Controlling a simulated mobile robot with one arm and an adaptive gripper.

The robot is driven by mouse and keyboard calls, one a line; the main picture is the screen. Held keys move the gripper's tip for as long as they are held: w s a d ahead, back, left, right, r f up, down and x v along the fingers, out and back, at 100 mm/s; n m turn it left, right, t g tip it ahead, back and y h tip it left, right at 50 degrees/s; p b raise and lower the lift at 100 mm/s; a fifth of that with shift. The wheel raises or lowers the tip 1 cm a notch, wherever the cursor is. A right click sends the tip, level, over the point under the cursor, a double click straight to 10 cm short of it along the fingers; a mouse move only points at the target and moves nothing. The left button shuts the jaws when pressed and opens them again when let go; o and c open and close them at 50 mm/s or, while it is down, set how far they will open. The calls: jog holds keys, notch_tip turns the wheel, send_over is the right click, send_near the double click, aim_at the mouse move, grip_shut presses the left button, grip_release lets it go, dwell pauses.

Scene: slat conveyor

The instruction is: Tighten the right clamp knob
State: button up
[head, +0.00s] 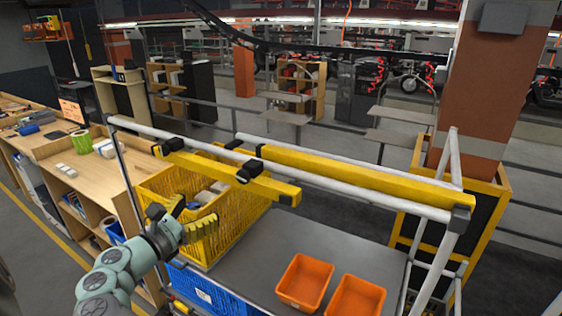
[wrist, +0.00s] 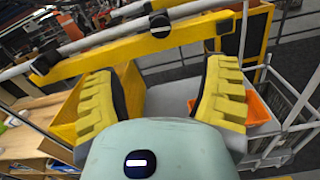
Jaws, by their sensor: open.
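A yellow bar (head: 215,174) is fixed by two black clamps to a white tube of the frame. The right clamp knob (head: 250,171) is black and sits near the bar's middle; in the wrist view it shows at the top centre (wrist: 160,26). The left clamp knob (head: 172,146) sits near the bar's left end, and also shows in the wrist view (wrist: 41,66). My gripper (head: 194,214) is open and empty, below and to the left of the right knob in the head view. In the wrist view the right knob lies beyond the fingertips, between them and untouched.
A yellow crate (head: 229,236) with packages stands behind my gripper on a grey table (head: 262,262). Two orange bins, one left (head: 305,284) and one right (head: 356,297), are at the right. A second yellow beam (head: 350,173) runs along the frame. A blue crate (head: 206,291) is below.

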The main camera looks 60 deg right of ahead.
jog(key=p, duration=0.4)
send_near(241, 177)
jog(key=shift+d, duration=1.05)
jog(key=shift+w+d+r, duration=0.15)
jog(key=shift+d, duration=1.3)
jog(key=d+b, duration=0.1)
jog(key=d, duration=0.2)
jog(key=shift+w+d, duration=0.15)
jog(key=shift+d, duration=0.05)
jog(key=shift+d+b, duration=0.6)
jog(key=shift+d, duration=0.25)
jog(key=shift+w+a, duration=0.1)
jog(key=shift+w, duration=0.05)
jog(key=c, duration=1.2)
